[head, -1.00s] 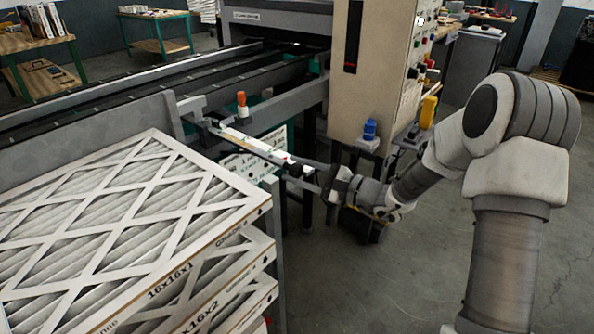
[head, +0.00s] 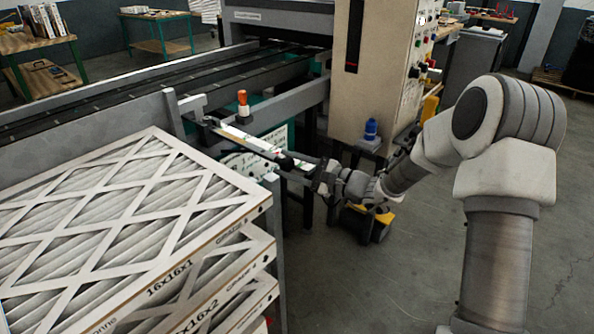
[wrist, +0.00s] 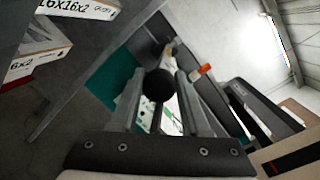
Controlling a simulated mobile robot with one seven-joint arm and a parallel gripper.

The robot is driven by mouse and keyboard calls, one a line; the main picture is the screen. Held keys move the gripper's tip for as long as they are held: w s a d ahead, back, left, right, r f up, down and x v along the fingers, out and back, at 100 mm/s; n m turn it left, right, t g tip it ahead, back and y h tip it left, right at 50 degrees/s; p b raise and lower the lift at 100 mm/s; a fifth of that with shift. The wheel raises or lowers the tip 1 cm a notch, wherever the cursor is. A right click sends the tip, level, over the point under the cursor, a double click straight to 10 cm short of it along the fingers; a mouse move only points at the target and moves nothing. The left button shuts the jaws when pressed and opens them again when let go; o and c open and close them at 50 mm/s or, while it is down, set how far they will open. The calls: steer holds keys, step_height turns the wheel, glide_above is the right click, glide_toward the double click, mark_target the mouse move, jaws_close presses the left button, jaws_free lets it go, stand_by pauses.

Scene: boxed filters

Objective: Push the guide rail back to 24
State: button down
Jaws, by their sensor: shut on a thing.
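The guide rail (head: 90,127) is a long grey bar along the near side of the conveyor. A bracket joins it to a white scale strip (head: 250,141), whose numbers are too small to read. An orange-topped knob (head: 243,103) stands over the strip. A round black knob (wrist: 159,85) sits between my fingers in the wrist view; in the head view it is small and dark. My gripper (head: 293,163) is at the strip's outer end, shut on the black knob, with the arm reaching in from the right.
Stacked boxed filters (head: 120,215) stand at the front left, close to the strip. A beige control cabinet (head: 375,75) stands behind my arm, with a blue-capped item (head: 371,129) on a ledge. The floor (head: 400,280) at front centre is clear.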

steer(key=shift+w+a+f, duration=0.1)
steer(key=shift+w+a, duration=0.25)
steer(key=shift+a, duration=0.3)
steer(key=shift+c, duration=2)
jaws_free()
steer(key=shift+d, duration=0.15)
steer(key=p+v, duration=0.2)
steer(key=v, duration=1.5)
steer(key=shift+s, duration=0.1)
